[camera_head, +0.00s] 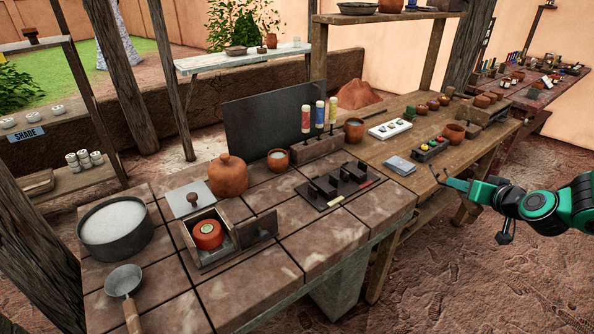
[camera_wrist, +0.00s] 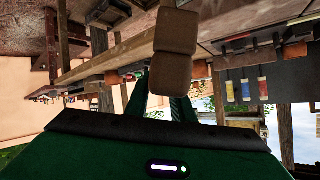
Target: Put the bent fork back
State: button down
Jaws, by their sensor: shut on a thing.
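My gripper (camera_head: 464,186) is at the right, over the ground off the bench's front edge.
Left on the bench are a pan of white powder (camera_head: 116,226), a ladle (camera_head: 124,281), an open box (camera_head: 214,262) with a red pot, and a lidded jar (camera_head: 228,176). A grey pad (camera_head: 399,165), white tray (camera_head: 390,129) and cup (camera_head: 454,132) stand behind the gripper. The ground in front is clear.

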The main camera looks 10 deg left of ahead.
jog(key=shift+w+d, duration=0.25)
jog(key=shift+w, duration=0.4)
jog(key=s+a+n+g+y, duration=0.25)
jog(key=a+n, duration=0.25)
jog(key=a, duration=2)
jog(key=s+a+n+g+y, duration=0.15)
jog(key=s+a, duration=0.35)
jog(key=a, duration=0.6)
jog(key=s+a+n+y, duration=0.25)
jog(key=s+a, duration=0.25)
jog(key=a, duration=0.5)
jog(key=shift+n+h, duration=0.3)
jog(key=shift+h, duration=0.15)
jog(key=shift+w+a+f, duration=0.1)
jog(key=shift+f, duration=1.35)
jog(key=shift+w+f, duration=0.1)
jog(key=shift+f, duration=1.35)
jog(key=shift+f, duration=0.55)
jog(key=c, duration=1.4)
grip_release()
jog(key=shift+c, duration=0.2)
